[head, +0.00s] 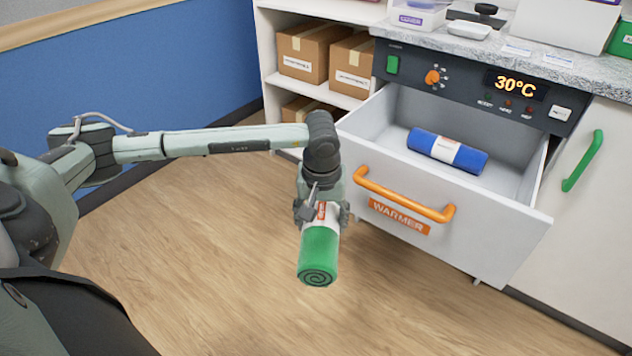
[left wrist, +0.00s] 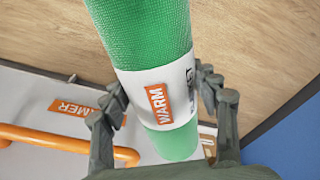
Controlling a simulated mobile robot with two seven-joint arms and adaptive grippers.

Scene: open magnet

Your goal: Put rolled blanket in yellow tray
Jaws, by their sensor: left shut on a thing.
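A green rolled blanket (head: 319,252) with a white band hangs in my left gripper (head: 321,207), in front of the open warmer drawer and above the wood floor. The gripper is shut on the blanket around its band. The left wrist view also shows the green blanket (left wrist: 145,35), with an orange "WARM" label on its band, between the two fingers of the left gripper (left wrist: 165,105). A second rolled blanket, blue with a white band (head: 446,151), lies inside the open drawer. No yellow tray shows in either view. My right gripper is not in view.
The open warmer drawer (head: 480,240) has an orange handle (head: 405,195) facing the floor area. A control panel (head: 470,85) reads 30°C. Cardboard boxes (head: 303,52) stand on shelves behind. A granite counter (head: 470,45) holds several containers. Floor at left is clear.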

